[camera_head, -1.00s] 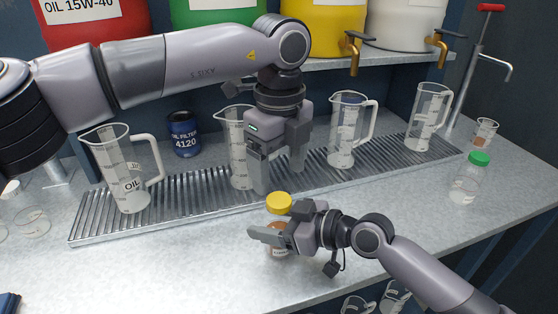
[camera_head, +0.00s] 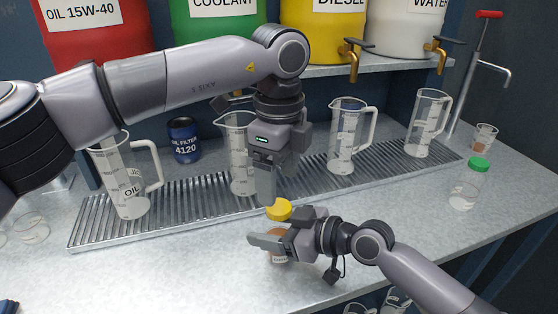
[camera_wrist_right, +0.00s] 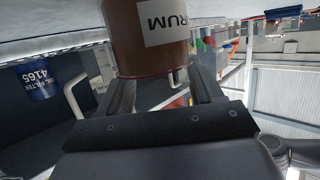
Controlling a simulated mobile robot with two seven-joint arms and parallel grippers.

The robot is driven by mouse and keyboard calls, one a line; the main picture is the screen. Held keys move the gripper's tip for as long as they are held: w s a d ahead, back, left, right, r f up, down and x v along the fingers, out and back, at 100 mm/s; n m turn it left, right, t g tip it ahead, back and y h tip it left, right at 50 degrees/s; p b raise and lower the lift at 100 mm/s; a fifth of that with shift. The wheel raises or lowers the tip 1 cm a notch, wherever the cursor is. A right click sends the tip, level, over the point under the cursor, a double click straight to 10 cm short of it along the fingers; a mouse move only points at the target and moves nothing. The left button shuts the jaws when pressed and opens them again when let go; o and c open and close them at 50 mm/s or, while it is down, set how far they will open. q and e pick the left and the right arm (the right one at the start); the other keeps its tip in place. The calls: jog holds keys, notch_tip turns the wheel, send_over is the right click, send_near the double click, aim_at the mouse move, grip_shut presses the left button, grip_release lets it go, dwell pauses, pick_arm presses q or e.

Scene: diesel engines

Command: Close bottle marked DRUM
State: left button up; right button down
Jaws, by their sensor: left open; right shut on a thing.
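The bottle marked DRUM (camera_head: 279,260) stands on the bench, mostly hidden by my right gripper (camera_head: 275,243), which is shut on its body. In the right wrist view the brown bottle (camera_wrist_right: 148,40) shows between the fingers, with "RUM" readable on its white label. A yellow cap (camera_head: 279,210) shows just above the bottle, slightly tilted; my right gripper hides the neck, so I cannot tell how the cap sits. My left gripper (camera_head: 273,188) is open and points down right above the cap. One fingertip overlaps the cap's edge; contact is unclear.
A metal drip grate (camera_head: 210,205) with several clear measuring jugs lies behind the bottle. A blue oil filter (camera_head: 184,140) stands at the back.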

aim_at(279, 206)
pick_arm(q)
jog(key=shift+f, duration=2.7)
jog(key=c, duration=1.2)
jog(key=shift+o, duration=0.2)
jog(key=m, duration=0.3)
jog(key=o, duration=1.2)
jog(key=shift+c, duration=0.2)
jog(key=shift+r, duration=0.1)
